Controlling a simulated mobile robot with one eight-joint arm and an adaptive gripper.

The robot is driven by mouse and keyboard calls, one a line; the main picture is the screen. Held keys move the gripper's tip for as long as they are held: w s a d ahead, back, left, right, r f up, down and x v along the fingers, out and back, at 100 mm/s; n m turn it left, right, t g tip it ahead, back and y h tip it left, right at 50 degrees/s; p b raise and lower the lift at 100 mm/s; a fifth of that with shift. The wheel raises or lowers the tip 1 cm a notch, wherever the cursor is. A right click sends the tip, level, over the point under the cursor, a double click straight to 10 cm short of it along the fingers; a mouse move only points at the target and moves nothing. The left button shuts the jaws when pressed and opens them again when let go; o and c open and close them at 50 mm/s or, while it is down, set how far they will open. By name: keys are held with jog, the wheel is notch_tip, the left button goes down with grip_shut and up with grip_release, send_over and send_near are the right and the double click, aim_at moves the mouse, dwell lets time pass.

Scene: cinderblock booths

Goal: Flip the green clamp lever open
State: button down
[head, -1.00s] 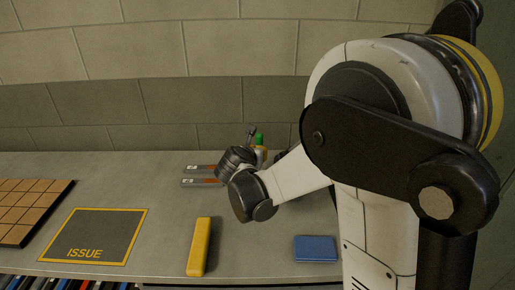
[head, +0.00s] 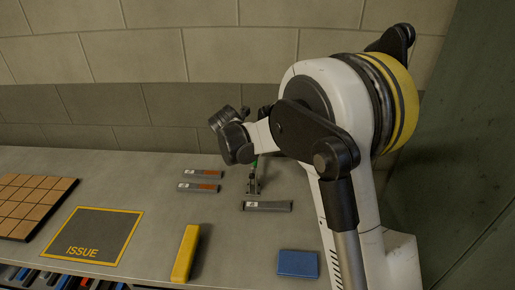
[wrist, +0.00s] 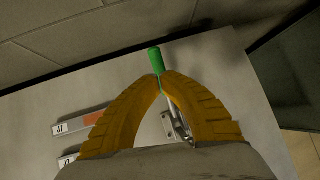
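The clamp (head: 253,186) stands on the grey bench, with its green lever handle (head: 256,162) rising from it, partly hidden by my arm in the head view. In the wrist view the green handle (wrist: 155,61) shows just past my fingertips, and its metal shaft and base (wrist: 176,128) show inside the arch of the fingers. My gripper (wrist: 161,77) has its yellow fingertips nearly together. They overlap the lower handle, which looks to pass behind them; whether they touch it I cannot tell. My fingers are hidden in the head view.
Labelled grey bars (head: 198,187) lie left of the clamp, and another grey bar (head: 267,206) lies in front of it. A yellow block (head: 186,253), a blue block (head: 297,262) and the ISSUE mat (head: 100,236) are nearer. A cinderblock wall (head: 150,100) stands behind.

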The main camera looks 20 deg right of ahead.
jog(key=shift+g, duration=0.3)
jog(key=shift+w+d+f+b, duration=0.2)
jog(key=shift+w+d+f, duration=0.1)
jog(key=shift+w+f, duration=0.6)
jog(key=shift+w+d+f+b, duration=0.15)
jog(key=shift+w+d+f, duration=0.1)
jog(key=shift+w+f, duration=0.65)
jog(key=shift+f, duration=0.1)
jog(key=shift+s, duration=0.1)
notch_tip(320, 180, up, 14)
jog(key=w+a+p, duration=0.1)
jog(key=a+p, duration=0.1)
jog(key=p, duration=0.3)
jog(key=shift+w+a+f, duration=0.15)
jog(key=shift+w+f, duration=0.05)
jog(key=shift+w, duration=0.1)
jog(key=shift+s+f, duration=0.1)
